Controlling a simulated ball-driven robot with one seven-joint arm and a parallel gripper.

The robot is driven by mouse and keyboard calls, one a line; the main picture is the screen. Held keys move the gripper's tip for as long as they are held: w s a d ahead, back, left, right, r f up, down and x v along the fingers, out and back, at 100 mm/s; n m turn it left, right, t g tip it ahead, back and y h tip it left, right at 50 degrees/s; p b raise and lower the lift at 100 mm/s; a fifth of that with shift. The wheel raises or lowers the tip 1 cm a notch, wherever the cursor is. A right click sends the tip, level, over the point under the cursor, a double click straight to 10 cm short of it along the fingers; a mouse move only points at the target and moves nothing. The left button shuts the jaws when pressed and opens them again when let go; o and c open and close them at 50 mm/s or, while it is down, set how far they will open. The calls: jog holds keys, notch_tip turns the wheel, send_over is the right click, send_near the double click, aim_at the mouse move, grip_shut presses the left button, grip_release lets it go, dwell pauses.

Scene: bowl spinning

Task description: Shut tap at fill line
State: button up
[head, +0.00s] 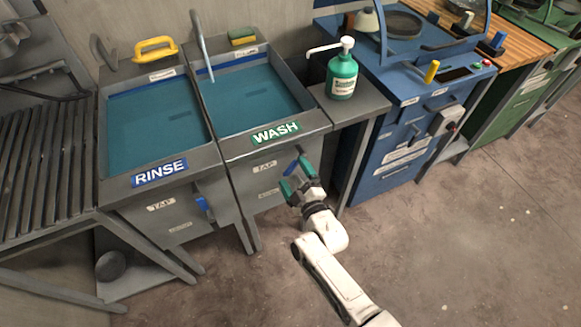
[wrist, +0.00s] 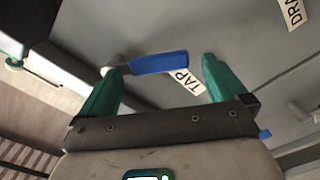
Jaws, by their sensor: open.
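The WASH sink (head: 308,117) holds teal water (head: 245,97) below its rim. A blue tap lever (head: 293,165) sits on the sink's front near a TAP label. It also shows in the wrist view (wrist: 158,63), crosswise, with the TAP label (wrist: 183,79) beside it. My gripper (head: 295,178) is open at the sink front. In the wrist view its green fingers (wrist: 164,70) stand apart on either side of the lever; I cannot tell whether they touch it.
The RINSE sink (head: 160,172), also with teal water, stands left, with its own blue lever (head: 205,208). A green soap pump bottle (head: 342,75) stands on a side shelf (head: 352,108) to the right. A blue machine (head: 400,150) is beyond. The floor (head: 460,240) in front is open.

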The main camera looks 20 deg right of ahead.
jog(key=s+p, duration=0.1)
jog(key=s, duration=0.6)
jog(key=shift+s, duration=0.2)
jog(key=s+d+r+m+g, duration=0.2)
jog(key=s+g, duration=0.3)
jog(key=s, duration=0.4)
jog(key=s+d+r+m+g, duration=0.1)
jog(key=s+r+m+g, duration=0.1)
jog(key=s+m+g, duration=0.3)
jog(key=s+d+r+m+g, duration=0.2)
jog(key=s+g, duration=0.5)
jog(key=s, duration=0.7)
jog(key=shift+d+r+m, duration=0.3)
jog(key=shift+r+m, duration=0.2)
jog(key=shift+m, duration=0.6)
dwell(3.2)
